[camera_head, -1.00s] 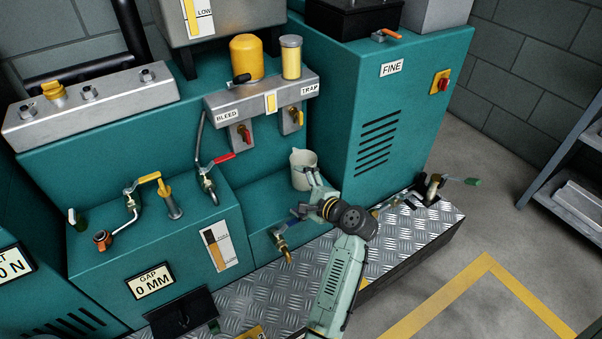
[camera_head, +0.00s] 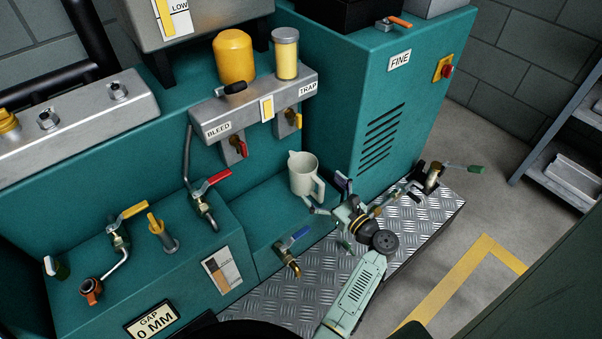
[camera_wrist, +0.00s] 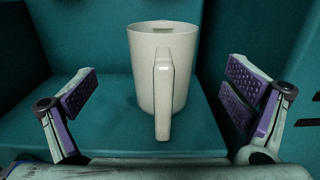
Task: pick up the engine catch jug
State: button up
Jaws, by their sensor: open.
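The engine catch jug (camera_head: 302,174) is a cream-white jug with a handle and a spout. It stands upright on a low teal ledge beneath the trap valve. In the wrist view the jug (camera_wrist: 150,75) is centred with its handle facing me. My gripper (camera_head: 328,197) is just in front and to the right of the jug in the head view. In the wrist view my gripper (camera_wrist: 160,108) is open, with one purple-padded finger on each side of the jug and gaps between. The fingers do not touch it. The jug's far side is hidden.
A blue-handled tap (camera_head: 290,248) sits left of my gripper, and a red-handled valve (camera_head: 210,190) is further left. The bleed and trap manifold (camera_head: 250,108) hangs above the jug. The teal FINE cabinet (camera_head: 385,110) stands close on the right.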

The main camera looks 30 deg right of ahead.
aim_at(307, 173)
jog(key=w, duration=0.7)
jog(key=shift+w+a+f+p, duration=0.25)
jog(key=shift+a+p, duration=0.05)
jog(key=shift+a, duration=0.05)
jog(key=shift+c, duration=0.2)
jog(key=c, duration=1.3)
jog(key=shift+c, duration=0.6)
jog(key=shift+r, duration=0.1)
